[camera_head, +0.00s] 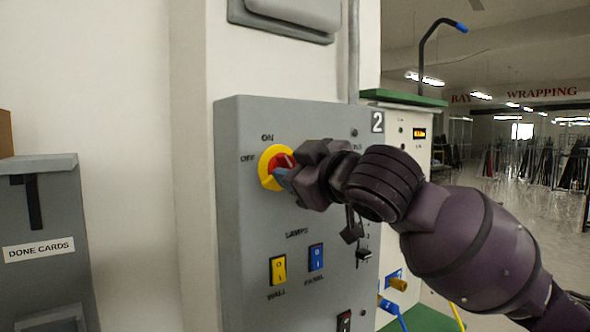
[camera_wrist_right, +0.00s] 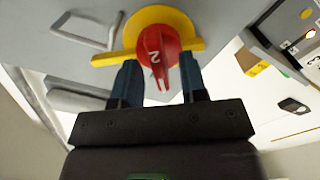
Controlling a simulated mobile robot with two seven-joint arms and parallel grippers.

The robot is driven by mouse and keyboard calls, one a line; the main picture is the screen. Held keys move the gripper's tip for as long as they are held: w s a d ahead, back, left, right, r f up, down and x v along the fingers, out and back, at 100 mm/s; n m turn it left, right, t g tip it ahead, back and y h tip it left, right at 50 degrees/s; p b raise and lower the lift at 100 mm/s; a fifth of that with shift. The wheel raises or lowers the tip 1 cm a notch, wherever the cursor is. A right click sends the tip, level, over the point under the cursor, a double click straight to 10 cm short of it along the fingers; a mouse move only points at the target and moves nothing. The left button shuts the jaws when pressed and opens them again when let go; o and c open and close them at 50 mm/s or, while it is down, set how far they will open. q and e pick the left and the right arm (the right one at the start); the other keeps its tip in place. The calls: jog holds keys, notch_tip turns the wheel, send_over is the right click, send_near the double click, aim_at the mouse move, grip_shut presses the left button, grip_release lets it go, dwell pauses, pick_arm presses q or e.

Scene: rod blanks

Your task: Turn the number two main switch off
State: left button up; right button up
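The number two main switch is a red rotary knob (camera_head: 283,161) on a round yellow plate (camera_head: 266,168), on the front of a grey cabinet (camera_head: 240,215) marked 2. ON is printed above it and OFF to its left. My left gripper is out of view.
Below are a yellow WALL lamp switch (camera_head: 278,269) and a blue PANEL one (camera_head: 316,257). Keys (camera_head: 352,232) hang behind my right wrist. A grey DONE CARDS box (camera_head: 40,235) is at left. Another panel with a green top (camera_head: 403,97) stands right of the cabinet.

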grip_shut()
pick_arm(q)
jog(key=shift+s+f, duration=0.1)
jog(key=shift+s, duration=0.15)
